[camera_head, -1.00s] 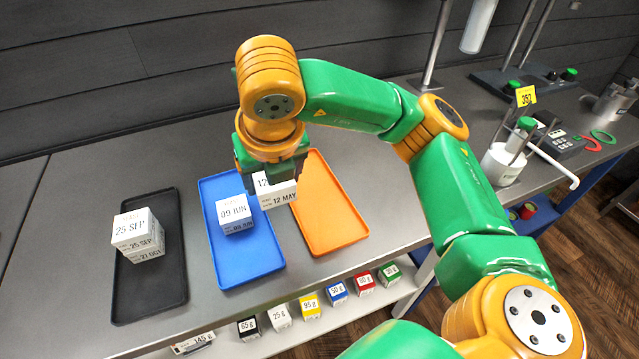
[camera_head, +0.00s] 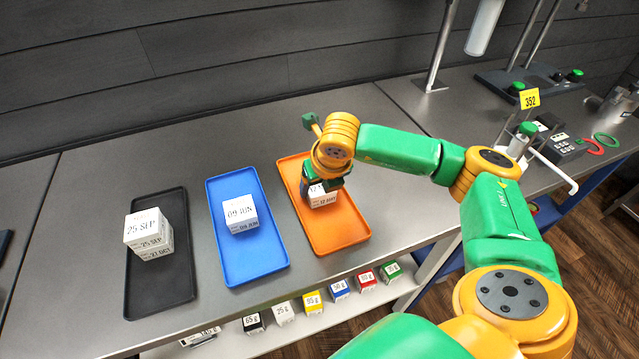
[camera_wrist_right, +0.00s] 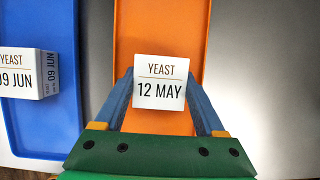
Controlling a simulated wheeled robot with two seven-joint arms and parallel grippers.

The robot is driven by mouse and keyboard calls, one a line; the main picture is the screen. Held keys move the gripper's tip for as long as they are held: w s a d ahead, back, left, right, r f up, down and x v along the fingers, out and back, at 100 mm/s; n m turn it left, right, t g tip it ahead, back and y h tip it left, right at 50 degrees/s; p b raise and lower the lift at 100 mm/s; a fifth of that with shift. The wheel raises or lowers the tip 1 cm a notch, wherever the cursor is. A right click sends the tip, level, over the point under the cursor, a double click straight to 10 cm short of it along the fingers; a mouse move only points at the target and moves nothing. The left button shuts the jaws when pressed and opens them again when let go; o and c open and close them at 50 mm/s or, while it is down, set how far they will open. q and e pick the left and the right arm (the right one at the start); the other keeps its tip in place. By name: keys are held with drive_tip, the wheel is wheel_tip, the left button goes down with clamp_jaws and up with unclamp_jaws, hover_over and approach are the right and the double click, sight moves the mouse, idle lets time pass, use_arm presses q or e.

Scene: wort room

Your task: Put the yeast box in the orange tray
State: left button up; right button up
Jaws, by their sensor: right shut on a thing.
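The yeast box (camera_wrist_right: 160,82), white and labelled 12 MAY, is between the fingers of my right gripper (camera_wrist_right: 163,103), which is shut on it. In the head view the box (camera_head: 322,199) shows partly below the gripper (camera_head: 322,183), over the orange tray (camera_head: 341,238). The orange tray also shows under the box in the wrist view (camera_wrist_right: 160,25). I cannot tell whether the box touches the tray floor. My left gripper is not in view.
The blue tray (camera_head: 250,270) to the left holds a white box marked 09 JUN (camera_head: 241,213). The black tray (camera_head: 160,290) further left holds stacked white boxes, 25 SEP on top (camera_head: 147,229). Small weight-labelled boxes (camera_head: 312,303) line a lower shelf. Clear bench lies behind the trays.

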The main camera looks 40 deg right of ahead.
drive_tip(key=o, duration=1.4)
drive_tip(key=shift+r, duration=0.15)
drive_tip(key=shift+s+r, duration=0.1)
drive_tip(key=shift+r, duration=0.2)
drive_tip(key=b+v, duration=0.1)
drive_tip(key=v, duration=1)
drive_tip(key=shift+s+a+r, duration=0.1)
drive_tip(key=shift+s+a, duration=0.05)
drive_tip(key=shift+s, duration=0.05)
drive_tip(key=shift+r, duration=0.1)
